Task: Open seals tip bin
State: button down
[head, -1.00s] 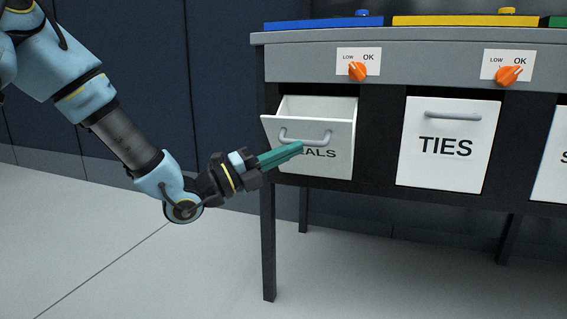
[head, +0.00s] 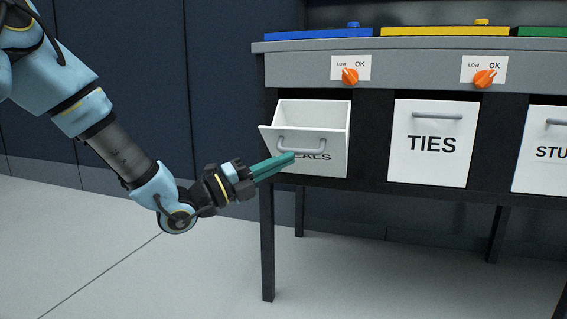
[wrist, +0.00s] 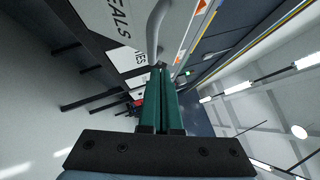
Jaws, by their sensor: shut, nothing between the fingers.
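The SEALS tip bin (head: 325,163) is the left white bin under the bench. It is tilted out at the top, and its open inside shows. Its grey handle (head: 323,147) is on the front, partly hidden by my fingers. In the wrist view my gripper (wrist: 160,72) points past the bin front with the lettering (wrist: 122,15), and the handle (wrist: 154,30) is just beyond the fingertips. I cannot tell whether the fingers touch the bin.
The TIES bin (head: 433,143) and another bin (head: 546,150) to the right are shut. Orange knobs (head: 350,76) sit on the bench front (head: 300,70). A dark bench leg (head: 267,240) stands below my gripper. The floor at the left is clear.

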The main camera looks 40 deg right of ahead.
jog(key=p+v, duration=0.2)
jog(key=v, duration=0.7)
